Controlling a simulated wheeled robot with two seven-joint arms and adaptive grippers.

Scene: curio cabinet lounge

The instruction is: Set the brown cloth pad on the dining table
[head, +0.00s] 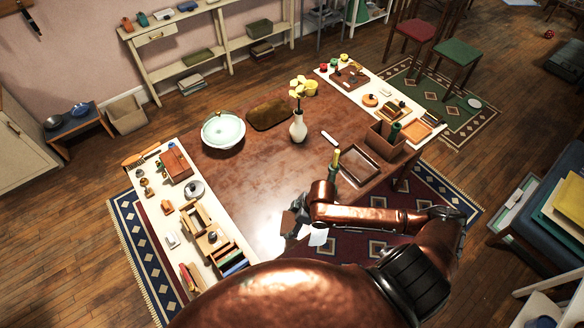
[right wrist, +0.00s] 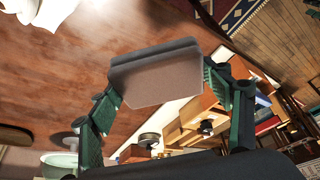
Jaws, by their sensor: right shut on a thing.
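The brown cloth pad (right wrist: 155,75) is a flat, soft-looking, rounded square between the green fingers of my right gripper (right wrist: 170,95). In the head view the pad (head: 288,222) is a small brown patch at the tip of my right gripper (head: 297,226), partly hidden by it. My right gripper is shut on the pad over the near part of the dining table (head: 262,190). I cannot tell how far the pad is above the wood. The table is dark, glossy wood. My left gripper is not in view.
A pale bowl (head: 223,130), a brown oblong thing (head: 270,116) and a white flower vase (head: 298,127) stand toward the back. Crowded white strips flank the table at left (head: 168,222) and right (head: 384,82). A wooden tray (head: 361,164) lies right. The table's middle is clear.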

